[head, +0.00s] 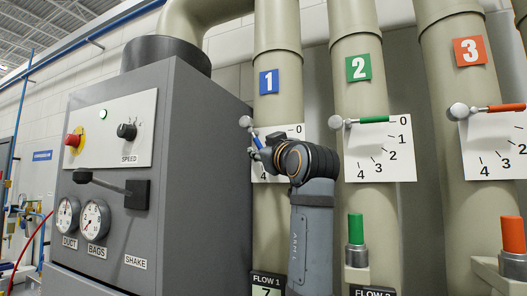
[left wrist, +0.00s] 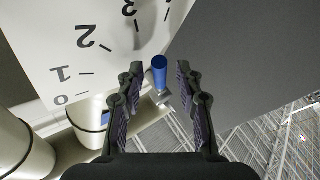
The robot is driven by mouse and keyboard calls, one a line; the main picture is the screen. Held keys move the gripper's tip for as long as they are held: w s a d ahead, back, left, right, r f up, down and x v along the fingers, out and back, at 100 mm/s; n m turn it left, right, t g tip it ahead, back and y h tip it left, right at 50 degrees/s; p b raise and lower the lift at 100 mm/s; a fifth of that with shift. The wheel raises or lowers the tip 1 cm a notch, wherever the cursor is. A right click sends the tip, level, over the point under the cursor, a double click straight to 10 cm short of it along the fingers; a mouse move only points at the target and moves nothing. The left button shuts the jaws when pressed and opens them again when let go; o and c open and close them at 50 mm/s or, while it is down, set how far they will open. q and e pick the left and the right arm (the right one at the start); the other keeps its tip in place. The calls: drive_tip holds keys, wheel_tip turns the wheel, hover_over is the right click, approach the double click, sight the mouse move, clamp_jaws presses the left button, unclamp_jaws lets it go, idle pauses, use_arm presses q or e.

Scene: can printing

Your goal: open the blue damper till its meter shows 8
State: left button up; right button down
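The blue damper lever (head: 257,141) is on pipe 1, slanting down and right from its pale round pivot (head: 246,122) over a white scale plate (head: 293,130). The FLOW 1 meter (head: 267,291) at the bottom edge shows 7; its lower part is cut off. My left gripper (head: 264,153) is at the lever and hides much of the scale. In the left wrist view my left gripper (left wrist: 160,82) is open, its fingers apart on either side of the blue lever grip (left wrist: 160,70), with gaps visible. My right gripper is out of view.
A grey machine cabinet (head: 205,180) with gauges, a red button and a black handle stands close on the left. Pipe 2 has a green lever (head: 375,119) and pipe 3 an orange lever (head: 505,107). Green (head: 355,229) and orange (head: 513,235) posts stand lower right.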

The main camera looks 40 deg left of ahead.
use_arm(q)
drive_tip(key=v, duration=0.7)
idle(0.5)
drive_tip(key=shift+s+d+f, duration=0.1)
drive_tip(key=shift+d+f, duration=0.05)
drive_tip(key=shift+d, duration=0.15)
